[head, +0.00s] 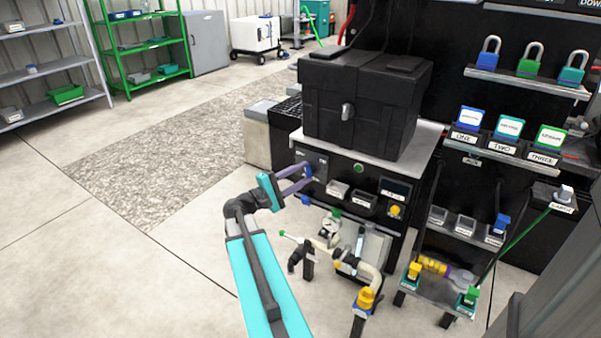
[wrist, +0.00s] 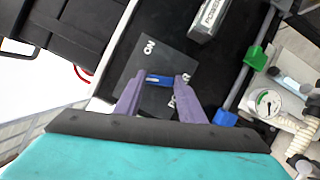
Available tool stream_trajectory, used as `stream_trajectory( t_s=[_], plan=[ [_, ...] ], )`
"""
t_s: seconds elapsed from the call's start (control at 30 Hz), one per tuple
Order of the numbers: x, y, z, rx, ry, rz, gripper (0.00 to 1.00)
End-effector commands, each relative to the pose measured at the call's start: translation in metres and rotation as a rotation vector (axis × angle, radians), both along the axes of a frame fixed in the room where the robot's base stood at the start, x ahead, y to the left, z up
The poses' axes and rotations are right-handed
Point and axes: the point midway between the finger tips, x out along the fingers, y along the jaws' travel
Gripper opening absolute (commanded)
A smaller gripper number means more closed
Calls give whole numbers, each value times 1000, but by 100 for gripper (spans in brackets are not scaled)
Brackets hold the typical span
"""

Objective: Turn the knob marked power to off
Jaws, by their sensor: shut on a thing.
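A dark grey plate (wrist: 132,72) on the front of the black bench carries a small blue knob (wrist: 158,79). White "ON" lettering stands up-left of the knob in the wrist view; other marks beside it are partly hidden by my fingers. My gripper (wrist: 157,82) has its purple fingers on both sides of the blue knob and is shut on it. The knob's bar lies nearly level in the wrist view; which mark it points to I cannot tell. In the head view my gripper (head: 306,175) reaches the panel's left part and mostly covers the knob.
Right of the knob are a grey labelled block (wrist: 208,18), a green part (wrist: 256,58) and a round gauge (wrist: 267,102). A black case (head: 368,95) sits on the bench top. Pipework with a yellow valve (head: 366,298) stands below. The floor at left is clear.

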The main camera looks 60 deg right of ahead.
Motion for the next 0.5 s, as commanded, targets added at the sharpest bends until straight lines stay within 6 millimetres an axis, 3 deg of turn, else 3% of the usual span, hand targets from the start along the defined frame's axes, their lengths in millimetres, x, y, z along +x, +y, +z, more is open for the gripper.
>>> stream_trajectory(
  t_s=[0.5],
  plan=[
    [-2,-2,-2,3,399,3,14]
  ],
)
